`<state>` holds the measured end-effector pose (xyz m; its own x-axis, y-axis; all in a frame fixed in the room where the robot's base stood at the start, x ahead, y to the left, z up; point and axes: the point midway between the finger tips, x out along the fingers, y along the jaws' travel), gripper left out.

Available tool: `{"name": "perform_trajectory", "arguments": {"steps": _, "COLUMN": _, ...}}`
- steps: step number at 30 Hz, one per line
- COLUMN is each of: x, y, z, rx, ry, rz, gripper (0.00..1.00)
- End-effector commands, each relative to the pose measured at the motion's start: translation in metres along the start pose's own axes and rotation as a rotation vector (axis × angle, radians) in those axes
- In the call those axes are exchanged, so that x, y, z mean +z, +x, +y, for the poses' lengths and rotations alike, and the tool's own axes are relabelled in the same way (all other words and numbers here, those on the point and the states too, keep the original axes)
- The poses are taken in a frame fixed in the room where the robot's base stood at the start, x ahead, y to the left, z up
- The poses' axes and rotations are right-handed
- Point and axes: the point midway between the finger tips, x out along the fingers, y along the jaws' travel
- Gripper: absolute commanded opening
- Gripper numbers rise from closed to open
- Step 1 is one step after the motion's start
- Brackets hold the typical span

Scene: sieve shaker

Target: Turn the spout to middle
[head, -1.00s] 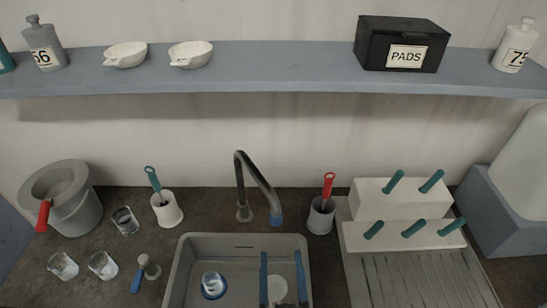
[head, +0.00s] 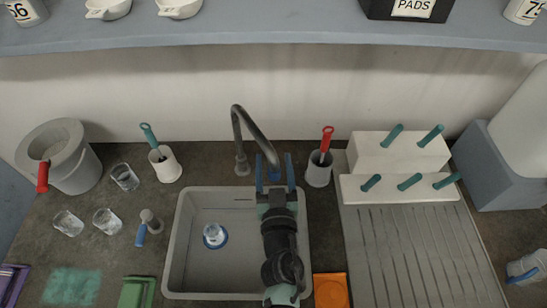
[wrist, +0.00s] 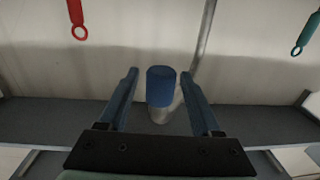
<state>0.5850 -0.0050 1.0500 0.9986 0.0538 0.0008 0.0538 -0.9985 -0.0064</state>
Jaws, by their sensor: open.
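The spout (head: 252,135) is a dark grey gooseneck tube rising from a base behind the sink. It arcs forward and to the right, ending in a blue tip (head: 274,174) above the sink's back edge, right of the sink's middle. My gripper (head: 275,165) is open, its two blue fingers on either side of the blue tip. In the wrist view the blue tip (wrist: 161,86) stands between the open fingers, with a visible gap on each side and no clear contact. The grey sink (head: 180,240) lies below, partly hidden by my arm.
A white holder with a teal-handled tool (head: 165,165) stands left of the spout. A grey holder (head: 318,172) with a red-handled tool stands close to its right. The shelf (head: 270,35) runs above.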

Motion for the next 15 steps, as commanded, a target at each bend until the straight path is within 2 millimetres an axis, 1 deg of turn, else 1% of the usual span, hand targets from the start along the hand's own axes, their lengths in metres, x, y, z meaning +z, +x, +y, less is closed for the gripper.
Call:
{"name": "perform_trajectory", "arguments": {"steps": 3, "x": 0.001, "y": 0.011, "z": 0.000, "rx": 0.000, "ry": -0.001, "rz": 0.000, "gripper": 0.66}}
{"name": "perform_trajectory", "arguments": {"steps": 6, "x": 0.001, "y": 0.015, "z": 0.000, "rx": 0.001, "ry": 0.000, "rz": -0.001, "gripper": 0.66}}
{"name": "perform_trajectory", "arguments": {"steps": 15, "x": 0.000, "y": 0.016, "z": 0.000, "rx": 0.001, "ry": 0.000, "rz": -0.001, "gripper": 0.66}}
